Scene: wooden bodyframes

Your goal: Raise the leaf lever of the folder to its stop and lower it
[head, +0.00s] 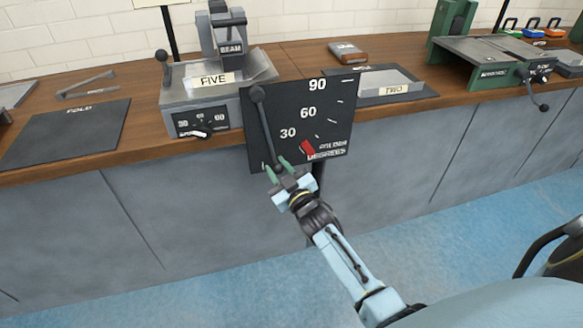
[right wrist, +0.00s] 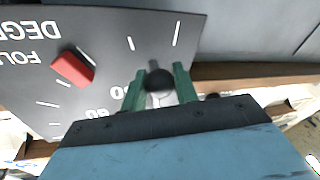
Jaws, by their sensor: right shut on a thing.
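The folder's leaf lever (head: 267,125) is a thin dark rod in front of a dark degree panel (head: 328,112). It slants from a round ball at the upper left down to my right gripper (head: 280,166). The gripper's green fingers are shut on the lever at its lower end. In the right wrist view a dark round knob of the lever (right wrist: 160,83) shows between the fingers of my right gripper (right wrist: 159,88). The panel carries 30, 60 and 90 and a red marker (head: 308,148), low on the right. My left gripper is not in view.
The panel stands at the front of a wooden-topped bench (head: 300,62). A grey machine marked FIVE (head: 200,85) stands close on its left. A dark mat (head: 70,132) lies farther left, and a green machine (head: 490,55) stands at the right. The blue floor (head: 420,255) in front is mostly open.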

